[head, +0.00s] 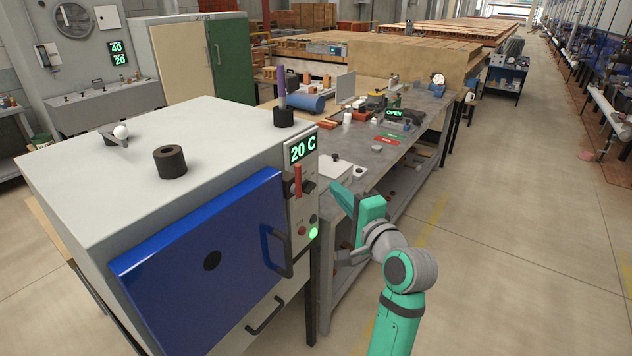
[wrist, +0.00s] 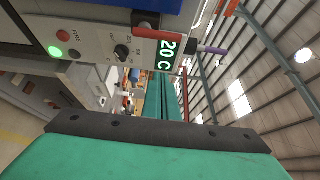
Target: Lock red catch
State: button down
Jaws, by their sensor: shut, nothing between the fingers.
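The red catch (head: 298,181) is a small upright lever on the control panel of the grey oven (head: 75,165), just below its green "20 C" display. It also shows at the panel edge in the wrist view (wrist: 155,34), beside a black part. The blue door (head: 205,262) lies against the oven front, with a dark handle (head: 275,250); I cannot tell whether it is fully closed. My gripper (head: 337,190) is teal, shut and empty, right of the panel and apart from the catch. Its closed fingers (wrist: 170,85) point past the panel in the wrist view.
The panel also has a black knob (wrist: 122,52), a red button (wrist: 63,36) and a lit green button (wrist: 55,51). A long workbench (head: 385,155) with tools stands behind my gripper. Black cylinders (head: 170,161) stand on the oven top. The floor at right is clear.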

aim_at(297, 180)
jog(key=w+a, duration=0.6)
jog(key=a, duration=0.1)
jog(key=shift+w, duration=0.15)
dwell(0.5)
